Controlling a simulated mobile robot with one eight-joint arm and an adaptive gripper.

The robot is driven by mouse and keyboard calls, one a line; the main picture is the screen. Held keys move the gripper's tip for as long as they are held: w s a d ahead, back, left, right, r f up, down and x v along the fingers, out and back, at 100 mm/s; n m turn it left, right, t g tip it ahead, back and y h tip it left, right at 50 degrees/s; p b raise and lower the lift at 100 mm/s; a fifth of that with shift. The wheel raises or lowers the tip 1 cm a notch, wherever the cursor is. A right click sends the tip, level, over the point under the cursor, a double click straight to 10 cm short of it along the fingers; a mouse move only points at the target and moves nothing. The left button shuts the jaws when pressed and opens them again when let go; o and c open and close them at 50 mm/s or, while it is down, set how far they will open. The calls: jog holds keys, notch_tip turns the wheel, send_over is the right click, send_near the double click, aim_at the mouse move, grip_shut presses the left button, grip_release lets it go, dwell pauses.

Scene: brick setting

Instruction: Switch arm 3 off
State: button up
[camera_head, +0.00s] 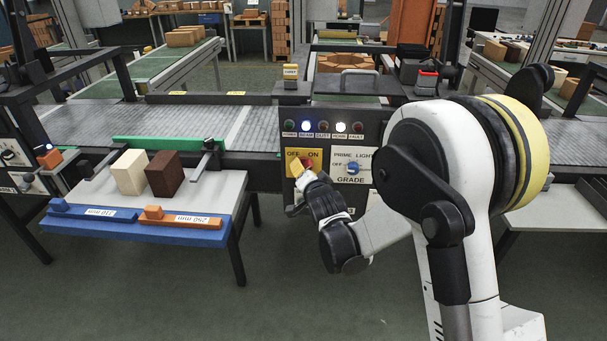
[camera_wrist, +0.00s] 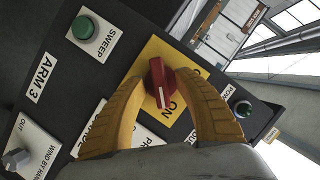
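The red knob (camera_wrist: 161,88) sits on a yellow plate (camera_wrist: 180,55) of a dark panel. The white mark on the knob points down in the wrist view, toward lettering that reads ON. An ARM 3 label (camera_wrist: 41,78) is on the same panel to the left. My gripper (camera_wrist: 164,68) has its two yellow fingers curved in on either side of the knob, with the tips close against it.
A green SWEEP button (camera_wrist: 83,27) and a grey knob (camera_wrist: 16,159) are near on the panel. The blue PRIME LIGHT/GRADE knob (camera_head: 352,168) is right of my gripper. A blue-edged table (camera_head: 140,232) with a cream block (camera_head: 130,172) and brown block (camera_head: 164,174) stands left.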

jog(key=shift+w, duration=0.15)
jog(key=shift+c, duration=0.4)
grip_shut()
